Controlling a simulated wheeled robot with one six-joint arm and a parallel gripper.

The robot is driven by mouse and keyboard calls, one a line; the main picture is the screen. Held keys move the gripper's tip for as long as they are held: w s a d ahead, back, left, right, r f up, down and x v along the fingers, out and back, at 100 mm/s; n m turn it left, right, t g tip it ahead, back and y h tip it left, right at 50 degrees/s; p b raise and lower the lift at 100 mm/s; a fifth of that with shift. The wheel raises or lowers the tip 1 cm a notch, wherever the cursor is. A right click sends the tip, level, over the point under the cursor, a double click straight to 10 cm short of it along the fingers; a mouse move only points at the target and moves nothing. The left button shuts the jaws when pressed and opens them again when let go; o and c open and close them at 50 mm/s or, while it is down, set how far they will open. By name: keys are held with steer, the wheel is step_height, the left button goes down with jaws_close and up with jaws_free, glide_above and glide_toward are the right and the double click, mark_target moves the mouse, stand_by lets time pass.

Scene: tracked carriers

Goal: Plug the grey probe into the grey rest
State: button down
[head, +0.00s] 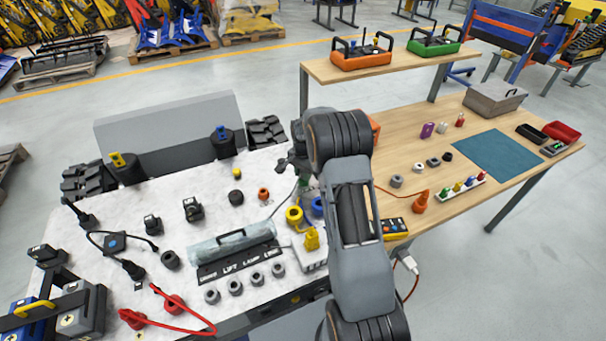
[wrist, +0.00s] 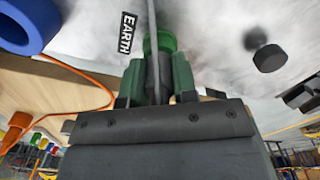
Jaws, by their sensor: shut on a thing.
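My gripper (head: 301,178) is over the back right of the white bench top. In the wrist view (wrist: 160,80) it is shut on the dark grey probe (wrist: 165,70), whose thin grey cable runs up the picture. A green ring (wrist: 158,44) shows just beyond the probe, beside an EARTH label. I cannot tell whether the probe sits in that ring or only in front of it. A grey ring (head: 397,181) on the wooden table, right of my arm, looks like the grey rest; it appears empty and stands well apart from my gripper.
An orange probe (head: 420,203) stands near the grey ring, with an orange lead and a yellow meter (head: 394,228). Yellow (head: 294,215) and blue (head: 317,206) rings are close to my gripper. A row of coloured plugs (head: 457,187) and a teal mat (head: 497,156) lie farther right.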

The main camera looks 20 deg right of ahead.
steer(key=shift+w+r, duration=0.1)
steer(key=shift+r, duration=0.15)
steer(key=shift+r+p, duration=0.8)
steer(key=shift+r, duration=0.35)
steer(key=shift+r+p, duration=1.1)
steer(key=shift+r, duration=0.65)
steer(key=c, duration=1.4)
jaws_free()
steer(key=c, duration=0.4)
steer(key=shift+r, duration=0.1)
